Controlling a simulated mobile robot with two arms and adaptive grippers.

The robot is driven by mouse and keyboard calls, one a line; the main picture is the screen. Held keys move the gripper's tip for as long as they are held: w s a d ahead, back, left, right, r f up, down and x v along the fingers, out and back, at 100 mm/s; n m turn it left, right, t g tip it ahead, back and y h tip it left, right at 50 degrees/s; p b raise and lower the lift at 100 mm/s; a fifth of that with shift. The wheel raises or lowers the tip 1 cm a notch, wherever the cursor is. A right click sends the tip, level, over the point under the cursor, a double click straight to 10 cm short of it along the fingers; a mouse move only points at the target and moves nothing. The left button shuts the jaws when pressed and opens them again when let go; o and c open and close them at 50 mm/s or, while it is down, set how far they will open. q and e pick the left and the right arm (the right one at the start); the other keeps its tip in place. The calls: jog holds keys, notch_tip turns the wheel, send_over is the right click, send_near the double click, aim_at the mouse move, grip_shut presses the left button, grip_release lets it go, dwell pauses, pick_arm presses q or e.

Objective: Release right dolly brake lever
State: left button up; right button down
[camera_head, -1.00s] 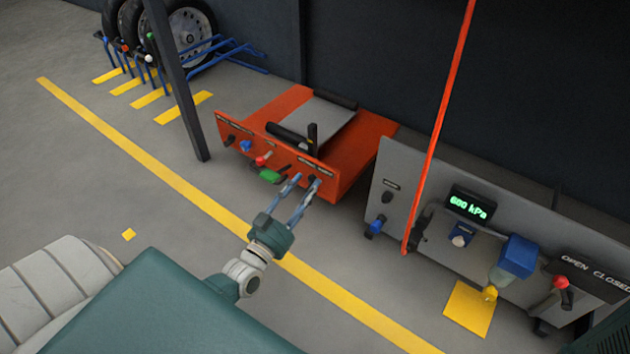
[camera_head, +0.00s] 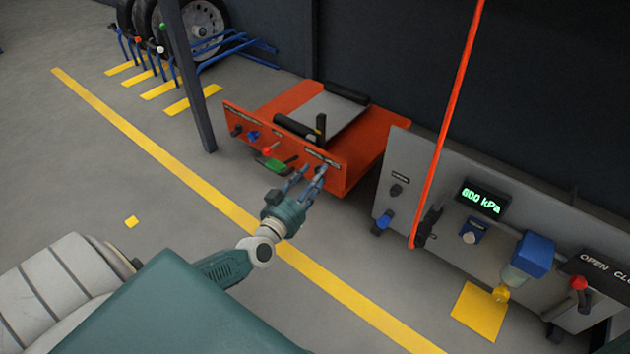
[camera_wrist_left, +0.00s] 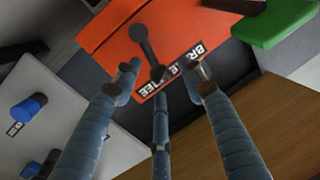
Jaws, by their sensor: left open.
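The orange dolly (camera_head: 366,150) stands against the dark wall, its front panel carrying several controls and labels. In the left wrist view, a dark lever with round ends (camera_wrist_left: 147,47) lies on the orange panel (camera_wrist_left: 190,22), beside a white-lettered label (camera_wrist_left: 172,72) that is partly hidden by the fingers. My left gripper (camera_head: 313,172) is in front of the panel's right end. In the left wrist view its open fingers (camera_wrist_left: 163,76) point at the panel around the label, with the lever's lower end close to the fingertips. I cannot tell whether they touch it. My right gripper is out of view.
A green handle (camera_head: 271,165) and a red knob (camera_head: 266,151) are left of my gripper. A grey panel (camera_head: 420,170) with a pressure display (camera_head: 481,201) stands to the right. A dark post (camera_head: 190,80) stands left.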

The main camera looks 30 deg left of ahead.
pick_arm(q)
jog(key=shift+w, duration=0.3)
grip_shut()
